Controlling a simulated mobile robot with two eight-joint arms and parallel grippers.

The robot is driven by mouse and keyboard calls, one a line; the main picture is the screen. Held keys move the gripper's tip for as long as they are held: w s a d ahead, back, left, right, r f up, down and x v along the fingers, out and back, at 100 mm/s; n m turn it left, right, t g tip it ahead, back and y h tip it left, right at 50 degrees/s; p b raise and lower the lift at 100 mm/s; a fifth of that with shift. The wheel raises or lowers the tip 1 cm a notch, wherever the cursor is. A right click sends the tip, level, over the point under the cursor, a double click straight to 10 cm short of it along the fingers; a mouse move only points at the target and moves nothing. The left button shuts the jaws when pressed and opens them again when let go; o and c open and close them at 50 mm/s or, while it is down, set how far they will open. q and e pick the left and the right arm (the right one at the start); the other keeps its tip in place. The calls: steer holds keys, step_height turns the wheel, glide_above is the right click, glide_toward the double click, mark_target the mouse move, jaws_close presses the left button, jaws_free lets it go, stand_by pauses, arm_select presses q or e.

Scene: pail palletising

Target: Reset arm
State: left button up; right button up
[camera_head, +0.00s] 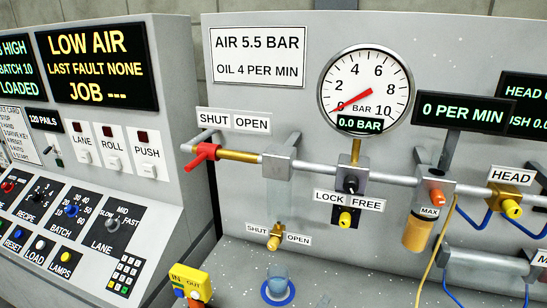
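Neither of my grippers shows in the head view, and no arm link can be made out. The grey control desk (180,95) stands at the left with its dark screen (97,66), which reads LOW AIR, LAST FAULT NONE, JOB ---. A blue button (17,232) labelled RESET is on the desk's lower left. The round pressure gauge (375,72) on the air panel (465,45) has its red needle near 0 and reads 0.0 BAR. The red valve handle (201,156) sits at the left end of the pipe, below the SHUT and OPEN labels.
A yellow IN/OUT box (190,281) stands low in the middle. A small clear cup (277,279) is on a blue ring under a drain valve (274,238). An amber bowl (416,233), blue hoses and a yellow cable (436,250) are at the right.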

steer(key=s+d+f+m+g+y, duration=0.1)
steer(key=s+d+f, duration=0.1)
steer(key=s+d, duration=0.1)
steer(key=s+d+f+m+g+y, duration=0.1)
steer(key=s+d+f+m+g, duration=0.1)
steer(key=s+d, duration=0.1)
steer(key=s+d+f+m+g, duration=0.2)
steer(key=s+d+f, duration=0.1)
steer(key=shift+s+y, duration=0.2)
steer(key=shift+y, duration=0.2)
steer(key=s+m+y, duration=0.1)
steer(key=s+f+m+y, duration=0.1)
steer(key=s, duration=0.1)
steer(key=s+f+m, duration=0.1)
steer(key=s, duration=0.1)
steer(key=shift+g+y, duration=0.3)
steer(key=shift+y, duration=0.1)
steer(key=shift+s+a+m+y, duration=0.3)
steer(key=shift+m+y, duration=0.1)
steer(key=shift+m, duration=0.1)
